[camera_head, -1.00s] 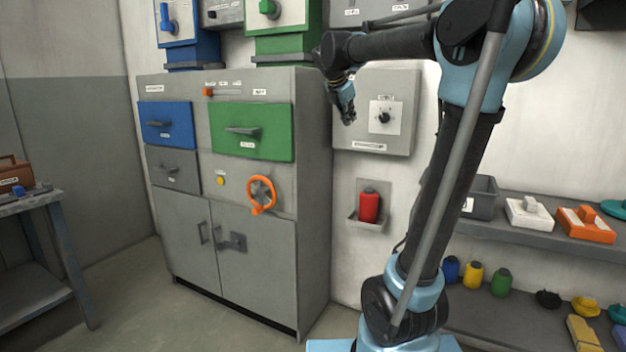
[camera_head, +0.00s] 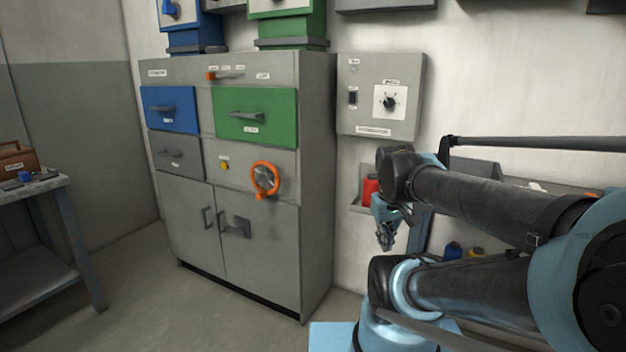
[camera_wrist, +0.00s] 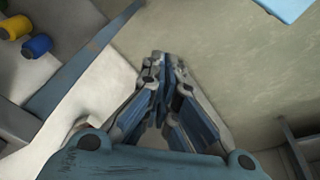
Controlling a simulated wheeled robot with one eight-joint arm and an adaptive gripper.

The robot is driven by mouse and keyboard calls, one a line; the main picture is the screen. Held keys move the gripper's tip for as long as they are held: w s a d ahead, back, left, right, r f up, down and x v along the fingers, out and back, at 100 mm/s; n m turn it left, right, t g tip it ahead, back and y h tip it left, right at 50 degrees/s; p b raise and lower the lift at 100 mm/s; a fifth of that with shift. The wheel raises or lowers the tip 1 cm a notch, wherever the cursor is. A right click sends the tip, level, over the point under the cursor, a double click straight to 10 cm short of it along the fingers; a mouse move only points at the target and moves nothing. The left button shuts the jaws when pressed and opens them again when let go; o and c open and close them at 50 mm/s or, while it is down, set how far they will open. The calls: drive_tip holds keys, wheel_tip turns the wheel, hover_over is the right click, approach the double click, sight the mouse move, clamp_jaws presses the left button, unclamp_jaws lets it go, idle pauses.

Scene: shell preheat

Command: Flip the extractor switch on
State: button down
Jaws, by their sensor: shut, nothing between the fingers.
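A grey wall box (camera_head: 347,120) hangs right of the cabinet. It has a small dark rocker switch (camera_head: 352,98) on its left and a black dial (camera_head: 390,103) on a white plate; its label is too small to read. The cabinet's top panel has an orange-ended lever (camera_head: 211,76) with small labels beside it. I cannot tell from the lettering which is the extractor switch, or its position. My gripper (camera_head: 385,245) hangs low below the wall box, apart from it, pointing down. In the wrist view my gripper (camera_wrist: 166,60) is shut and empty.
The grey cabinet (camera_head: 318,180) has a blue drawer (camera_head: 170,124), a green drawer (camera_head: 255,130) and an orange wheel (camera_head: 265,166). A red bottle (camera_head: 371,188) stands in a wall holder behind my arm. A bench (camera_head: 60,183) stands left. Floor before the cabinet is clear.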

sight(352, 98)
wheel_tip(352, 98, down, 3)
drive_tip(key=s+m, duration=0.2)
drive_tip(key=s, duration=0.1)
drive_tip(key=w+r+n+t+h, duration=0.2)
drive_tip(key=w+r+n, duration=1.3)
drive_tip(key=w+r, duration=0.85)
drive_tip(key=w+a+r+n+t+h, duration=0.15)
drive_tip(key=w+a+r+n, duration=0.35)
drive_tip(key=w+r+n, duration=0.5)
drive_tip(key=w+a+r+n+t, duration=0.2)
drive_tip(key=w+a+r+n, duration=0.5)
drive_tip(key=w, duration=0.5)
drive_tip(key=shift+w+d+f+m, duration=0.35)
drive_tip(key=shift+w+d+f, duration=0.75)
drive_tip(key=shift+w, duration=0.45)
drive_tip(key=shift+w+d+f+m, duration=0.3)
drive_tip(key=shift+w+d+f, duration=0.8)
drive_tip(key=shift+w, duration=0.4)
drive_tip(key=shift+w+d+f+m, duration=0.35)
drive_tip(key=shift+w+d+f, duration=0.75)
drive_tip(key=shift+w, duration=0.45)
drive_tip(key=shift+r, duration=0.1)
